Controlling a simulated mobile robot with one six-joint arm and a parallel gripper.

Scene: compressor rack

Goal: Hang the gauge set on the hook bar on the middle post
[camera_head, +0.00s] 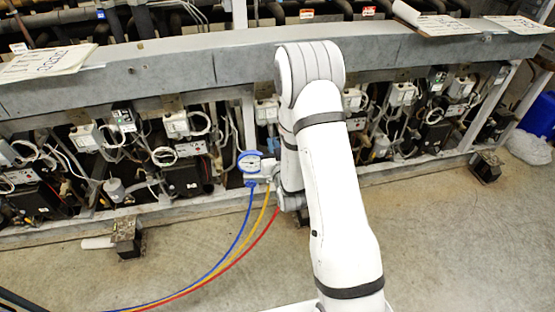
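The gauge set (252,168) is left of my forearm, in front of the rack, with a blue-rimmed round gauge facing the camera. Blue, yellow and red hoses (238,240) run from its underside down to the lower left. My gripper (268,180) is at the gauge set's right side and appears shut on it, holding it above the floor; its fingers are small and partly hidden. Any second gauge is hidden or too small to tell. The middle post (248,120) rises just behind the gauge set. I cannot make out the hook bar; my arm covers the area to the right.
The rack's long grey beam (180,70) crosses above compressors, cables and white boxes. Papers lie on the beam at left (45,63) and right. Support feet (127,236) stand on the concrete floor. The floor in front is mostly clear.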

